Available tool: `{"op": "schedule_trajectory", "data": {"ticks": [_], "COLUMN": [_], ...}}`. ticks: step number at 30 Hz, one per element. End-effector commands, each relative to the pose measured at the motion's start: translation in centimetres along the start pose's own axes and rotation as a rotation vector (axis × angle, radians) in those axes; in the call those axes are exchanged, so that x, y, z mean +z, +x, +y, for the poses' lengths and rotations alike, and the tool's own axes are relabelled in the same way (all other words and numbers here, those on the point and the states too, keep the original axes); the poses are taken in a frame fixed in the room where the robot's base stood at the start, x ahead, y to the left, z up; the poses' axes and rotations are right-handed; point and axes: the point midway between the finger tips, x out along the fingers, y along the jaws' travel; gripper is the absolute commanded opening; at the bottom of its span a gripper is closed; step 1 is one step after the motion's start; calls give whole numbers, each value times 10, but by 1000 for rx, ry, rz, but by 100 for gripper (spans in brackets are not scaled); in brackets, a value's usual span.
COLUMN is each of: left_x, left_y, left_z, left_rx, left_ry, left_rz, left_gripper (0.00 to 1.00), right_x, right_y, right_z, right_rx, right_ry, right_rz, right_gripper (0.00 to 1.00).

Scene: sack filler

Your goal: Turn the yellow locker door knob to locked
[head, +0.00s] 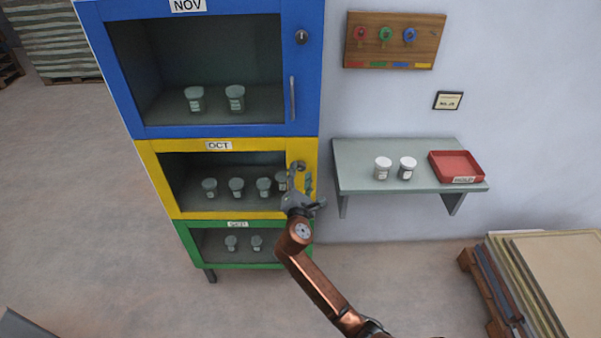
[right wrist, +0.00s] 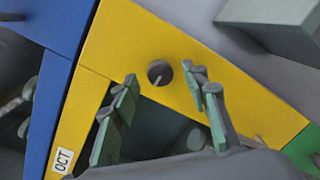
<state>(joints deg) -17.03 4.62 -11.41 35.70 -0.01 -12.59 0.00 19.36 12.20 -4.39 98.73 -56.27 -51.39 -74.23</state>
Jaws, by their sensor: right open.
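The yellow locker door (head: 228,214), labelled OCT, is the middle of three stacked doors and looks closed. Its round grey knob (head: 299,166) sits at the upper right of the door. It also shows in the right wrist view (right wrist: 160,72), with a dark middle; I cannot tell which way it is turned. My right gripper (head: 299,187) is just in front of the yellow door, below the knob in the head view. In the right wrist view its open, empty fingers (right wrist: 165,84) stand on either side of the knob, apart from it. My left gripper is out of view.
The blue NOV door (head: 220,131) is above, the green door (head: 190,236) below. Jars stand behind the windows. A wall shelf (head: 350,165) with two white jars and a red tray (head: 470,180) is close at right. A key board (head: 400,30) hangs above.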

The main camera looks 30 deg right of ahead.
Motion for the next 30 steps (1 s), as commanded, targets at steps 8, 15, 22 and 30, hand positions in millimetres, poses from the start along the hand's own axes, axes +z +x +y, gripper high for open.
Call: {"op": "schedule_trajectory", "data": {"ticks": [8, 15, 22, 30], "left_x": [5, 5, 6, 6], "left_y": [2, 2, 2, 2], "left_z": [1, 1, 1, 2], "left_rx": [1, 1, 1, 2], "left_ry": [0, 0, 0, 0], "left_rz": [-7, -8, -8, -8], "left_gripper": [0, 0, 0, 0], "right_x": [0, 0, 0, 0], "right_y": [14, 13, 13, 13], "right_z": [0, 0, 0, -1], "right_rx": [-1, -1, -1, -1], "right_ry": [2, 2, 2, 2], "right_rz": [0, 1, 1, 1], "right_gripper": [42, 37, 21, 2]}}
